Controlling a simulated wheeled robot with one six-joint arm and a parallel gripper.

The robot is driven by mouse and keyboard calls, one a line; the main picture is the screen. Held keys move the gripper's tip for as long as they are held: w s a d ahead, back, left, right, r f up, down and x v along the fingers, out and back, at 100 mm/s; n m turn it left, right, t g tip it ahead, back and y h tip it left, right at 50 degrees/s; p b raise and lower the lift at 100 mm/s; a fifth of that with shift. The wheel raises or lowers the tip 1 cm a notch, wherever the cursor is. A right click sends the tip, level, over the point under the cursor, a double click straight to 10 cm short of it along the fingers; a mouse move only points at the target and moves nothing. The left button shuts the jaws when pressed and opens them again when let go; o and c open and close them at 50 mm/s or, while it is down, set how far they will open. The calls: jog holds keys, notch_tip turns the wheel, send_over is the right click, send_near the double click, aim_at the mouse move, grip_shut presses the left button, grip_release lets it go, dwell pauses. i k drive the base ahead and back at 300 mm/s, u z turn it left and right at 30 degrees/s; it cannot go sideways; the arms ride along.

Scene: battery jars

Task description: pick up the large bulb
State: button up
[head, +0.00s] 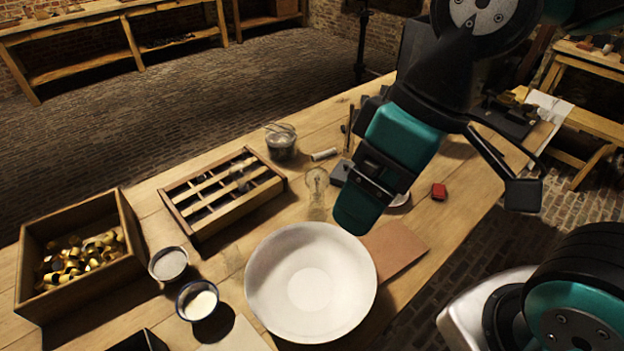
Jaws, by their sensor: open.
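A clear glass piece that looks like the large bulb (317,183) stands on the wooden table, just behind the white bowl. Its glass is see-through and its lower part is hard to make out. My gripper (432,183) is to the right of it, apart from it and seemingly above the table.
A large white bowl (262,290) stands in front of the bulb. A wooden box (126,218) with brass pieces and two small bowls are at left.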

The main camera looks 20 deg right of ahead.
aim_at(317, 179)
jog(key=k, duration=1.2)
jog(key=u, duration=0.7)
jog(key=i, duration=1.3)
jog(key=z, duration=0.2)
